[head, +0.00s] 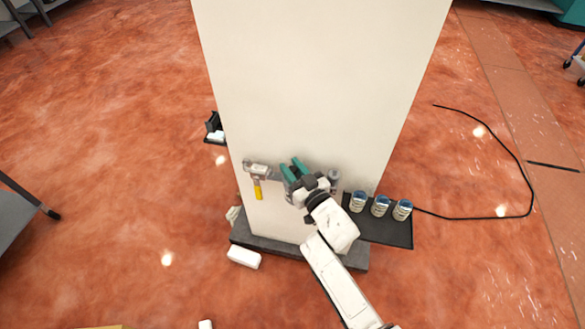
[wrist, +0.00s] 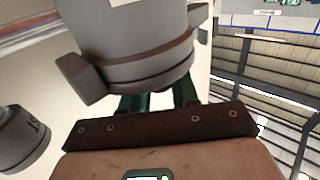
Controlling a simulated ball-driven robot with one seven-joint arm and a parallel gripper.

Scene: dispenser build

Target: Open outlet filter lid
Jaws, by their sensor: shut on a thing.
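My gripper (head: 293,171), with teal fingers, is at the front face of the tall white block, just right of the grey fitting with a yellow handle (head: 258,188). In the wrist view, my gripper (wrist: 158,101) is shut on a grey round part with side tabs and a dark band, which looks like the outlet filter lid (wrist: 135,50). The fingertips are mostly hidden behind this part. In the head view, my fingers and wrist hide it.
A second grey round part (wrist: 22,138) shows at the left of the wrist view. A black shelf (head: 385,230) with several cans (head: 380,205) juts out right of the white block (head: 320,80). A white box (head: 244,257) lies on the floor. A black cable (head: 528,180) runs right.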

